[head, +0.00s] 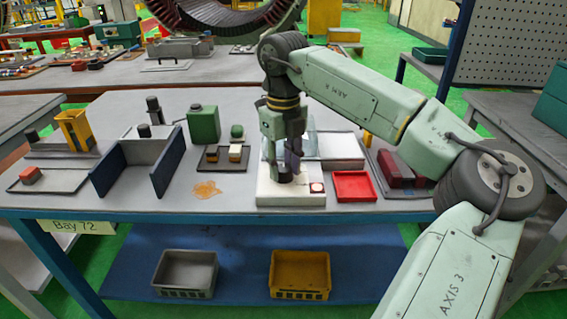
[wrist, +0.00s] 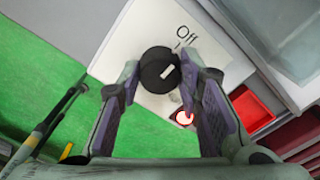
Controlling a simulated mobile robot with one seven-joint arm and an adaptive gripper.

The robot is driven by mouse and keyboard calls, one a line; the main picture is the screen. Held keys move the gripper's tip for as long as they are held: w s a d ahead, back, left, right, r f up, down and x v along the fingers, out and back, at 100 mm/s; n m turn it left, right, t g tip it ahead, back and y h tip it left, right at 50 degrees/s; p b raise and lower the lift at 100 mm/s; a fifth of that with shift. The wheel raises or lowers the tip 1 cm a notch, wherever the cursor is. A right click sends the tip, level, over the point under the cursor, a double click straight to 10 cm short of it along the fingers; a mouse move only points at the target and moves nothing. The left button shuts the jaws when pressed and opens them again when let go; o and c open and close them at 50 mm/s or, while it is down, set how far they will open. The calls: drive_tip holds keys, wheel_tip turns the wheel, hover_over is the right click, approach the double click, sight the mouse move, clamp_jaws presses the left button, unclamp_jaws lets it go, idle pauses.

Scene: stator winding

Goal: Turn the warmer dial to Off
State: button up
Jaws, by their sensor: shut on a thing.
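The warmer (head: 290,198) is a white box at the front edge of the bench. Its round black dial (wrist: 157,70) has a short white mark on its right half, pointing right and slightly up in the wrist view. The word "Off" (wrist: 187,37) is printed above and right of the dial, with a small tick below it. A red light (wrist: 183,118) glows on the warmer; it also shows in the head view (head: 317,187). My gripper (wrist: 158,82) is shut on the dial from above, one finger on each side. In the head view my gripper (head: 284,168) partly hides the dial.
A red tray (head: 354,186) sits close to the warmer's right, with a dark tray of red blocks (head: 400,168) beyond. A small dark tray with blocks (head: 222,158), a green canister (head: 203,124) and a blue-walled stand (head: 168,160) are to the left.

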sight(283, 167)
idle(0.4)
drive_tip(key=o, duration=1.1)
drive_tip(key=shift+o, duration=0.2)
wheel_tip(283, 167, up, 12)
